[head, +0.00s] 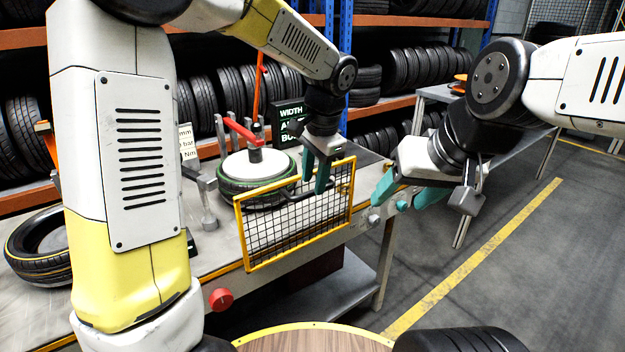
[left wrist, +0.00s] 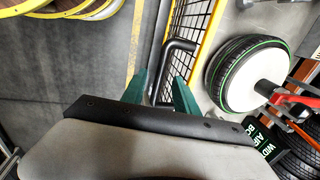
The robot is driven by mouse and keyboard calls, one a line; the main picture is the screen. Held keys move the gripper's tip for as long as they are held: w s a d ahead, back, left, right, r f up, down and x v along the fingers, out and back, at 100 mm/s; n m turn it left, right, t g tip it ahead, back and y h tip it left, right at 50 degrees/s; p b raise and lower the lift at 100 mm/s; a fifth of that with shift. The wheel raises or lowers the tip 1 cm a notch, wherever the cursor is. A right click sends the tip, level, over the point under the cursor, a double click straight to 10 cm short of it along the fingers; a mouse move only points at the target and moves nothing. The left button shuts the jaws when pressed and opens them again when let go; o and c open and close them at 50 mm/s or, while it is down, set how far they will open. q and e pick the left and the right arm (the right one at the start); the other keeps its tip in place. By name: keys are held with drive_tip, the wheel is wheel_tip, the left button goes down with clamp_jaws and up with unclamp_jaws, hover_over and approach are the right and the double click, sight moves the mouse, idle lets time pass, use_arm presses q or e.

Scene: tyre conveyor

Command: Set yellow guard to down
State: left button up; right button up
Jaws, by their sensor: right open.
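The yellow guard (head: 240,236), a yellow-framed panel of black mesh, stands steeply along the bench's front edge, before the wheel. Its black handle (left wrist: 181,45) shows along the yellow frame in the left wrist view. My left gripper (head: 317,188) is at the guard's upper right part. Its two teal fingers (left wrist: 160,88) are apart, with the handle bar between them; gaps seem to show beside the bar, and contact is unclear. My right gripper (head: 391,197) is open and empty, right of the guard near the bench's right front corner.
A wheel with a green-striped tyre (head: 232,190) lies on the bench behind the guard, under a red lever (head: 242,131). A red knob (head: 221,299) is on the bench front. Another tyre (head: 38,245) lies at left. Open floor (head: 530,270) is at right.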

use_arm(q)
drive_tip(key=shift+w+a+f, duration=0.1)
drive_tip(key=shift+f, duration=0.5)
drive_tip(key=shift+w+a+f, duration=0.1)
drive_tip(key=shift+f, duration=0.45)
drive_tip(key=shift+c, duration=0.3)
clamp_jaws()
idle(0.3)
